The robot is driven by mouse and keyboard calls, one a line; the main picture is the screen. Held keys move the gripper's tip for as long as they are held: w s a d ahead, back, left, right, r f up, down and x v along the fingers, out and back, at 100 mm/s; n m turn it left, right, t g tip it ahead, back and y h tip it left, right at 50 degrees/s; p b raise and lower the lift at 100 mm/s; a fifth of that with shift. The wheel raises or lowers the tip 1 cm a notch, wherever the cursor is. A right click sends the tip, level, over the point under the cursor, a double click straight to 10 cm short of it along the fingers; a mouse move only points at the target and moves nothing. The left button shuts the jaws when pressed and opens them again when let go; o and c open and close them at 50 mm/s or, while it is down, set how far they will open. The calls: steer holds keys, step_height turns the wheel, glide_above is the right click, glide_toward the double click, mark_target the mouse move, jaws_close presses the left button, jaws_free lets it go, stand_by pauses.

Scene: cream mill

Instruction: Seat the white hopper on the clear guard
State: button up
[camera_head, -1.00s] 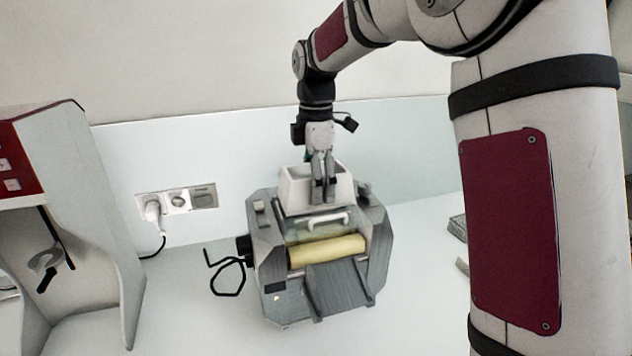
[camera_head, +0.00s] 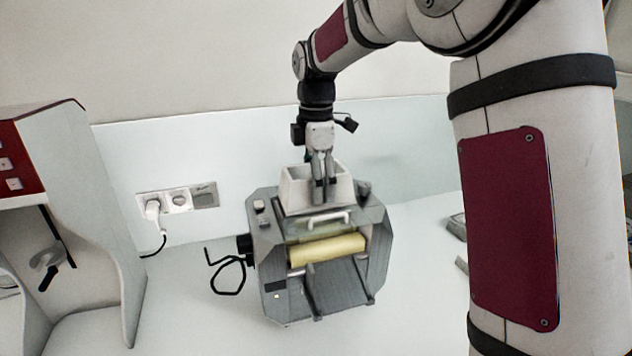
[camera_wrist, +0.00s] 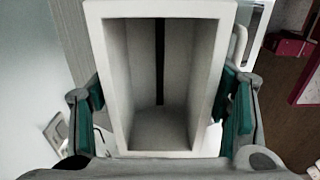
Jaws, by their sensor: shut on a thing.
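The white hopper (camera_head: 297,190) is an open-topped rectangular box, held upright at the top of the grey mill (camera_head: 262,230). My gripper (camera_head: 324,185) comes down from above and is shut on it. In the wrist view the hopper (camera_wrist: 160,142) shows its open mouth and empty inside, with a dark slot in the far wall. Teal finger pads of my gripper (camera_wrist: 166,108) flank it on both sides. The clear guard (camera_head: 310,228) is a see-through cover with a white handle, just below and in front of the hopper. Whether the hopper's base touches the guard I cannot tell.
A yellow roller (camera_head: 327,249) lies under the guard. A black crank (camera_head: 228,275) sticks out at the mill's left. A red-and-grey machine (camera_head: 75,190) stands at the far left. Wall sockets (camera_head: 179,200) with a plug are behind. The counter right of the mill is mostly clear.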

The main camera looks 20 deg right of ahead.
steer(key=shift+f, duration=0.65)
stand_by(1.4)
steer(key=o, duration=1.4)
step_height(320, 180, up, 12)
